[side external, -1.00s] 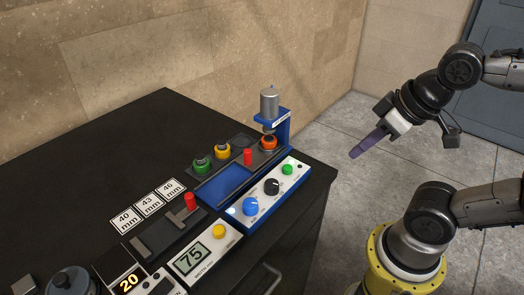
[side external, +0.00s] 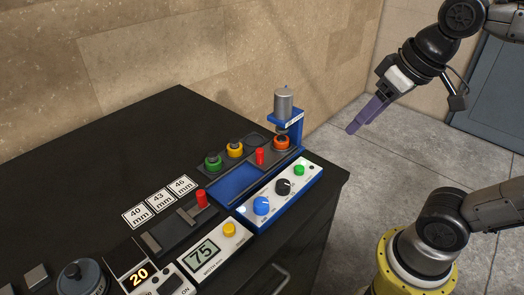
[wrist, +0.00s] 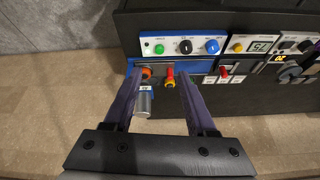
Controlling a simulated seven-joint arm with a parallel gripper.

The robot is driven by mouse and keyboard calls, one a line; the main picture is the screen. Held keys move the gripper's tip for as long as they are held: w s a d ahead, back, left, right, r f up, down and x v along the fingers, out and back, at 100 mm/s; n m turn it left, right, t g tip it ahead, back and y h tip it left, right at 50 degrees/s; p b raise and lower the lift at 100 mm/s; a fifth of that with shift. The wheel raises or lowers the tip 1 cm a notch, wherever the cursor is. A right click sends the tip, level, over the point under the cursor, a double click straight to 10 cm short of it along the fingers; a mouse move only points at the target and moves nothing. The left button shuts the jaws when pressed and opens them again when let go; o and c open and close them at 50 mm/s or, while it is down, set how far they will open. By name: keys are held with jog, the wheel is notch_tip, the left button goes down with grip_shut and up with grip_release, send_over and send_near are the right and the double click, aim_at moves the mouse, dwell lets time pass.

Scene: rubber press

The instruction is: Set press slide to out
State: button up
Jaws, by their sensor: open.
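The blue press (side external: 296,128) stands on the black bench, with a grey cylinder on top. Its slide (side external: 236,184) is a blue bed running left from the press, with a red upright handle (side external: 260,157) beside it. An orange-ringed piece (side external: 281,143) sits under the press head. In the wrist view the red handle (wrist: 170,82) and the press cylinder (wrist: 144,103) show between the fingers. My gripper (side external: 356,127) is open and empty, in the air to the right of the press and apart from it. Its purple fingers also show in the wrist view (wrist: 152,90).
A white panel with blue (side external: 261,205), black (side external: 283,187) and green knobs fronts the press. Green (side external: 213,160) and yellow (side external: 235,149) ringed pieces stand behind. A second red handle (side external: 201,199), a gauge reading 75 (side external: 205,254) and number cards (side external: 160,200) lie left. The rear bench is clear.

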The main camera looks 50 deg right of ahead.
jog(key=w+r+g, duration=0.1)
jog(key=w+r, duration=0.2)
jog(key=w, duration=0.2)
jog(key=g, duration=0.4)
send_over(260, 149)
notch_tip(260, 149, down, 8)
jog(key=shift+m, duration=0.4)
notch_tip(260, 149, down, 14)
grip_shut()
dwell(0.4)
